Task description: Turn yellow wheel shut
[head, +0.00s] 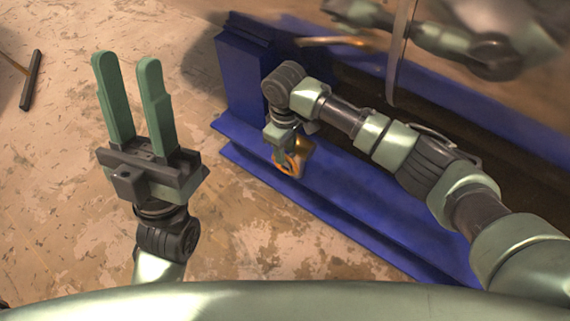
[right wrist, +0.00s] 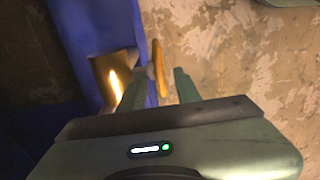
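The yellow wheel (head: 291,163) is small and orange-yellow in the head view, partly hidden by my right gripper (head: 284,146). In the right wrist view the wheel (right wrist: 159,69) shows nearly edge-on as a thin upright bar. The right gripper is open there. A brassy block (right wrist: 116,76) sits left of the wheel, against the blue frame. My left gripper (head: 127,75) is open and empty over the floor, far from the wheel.
A dark-handled tool (head: 31,80) lies far left. The floor at left is mostly clear.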

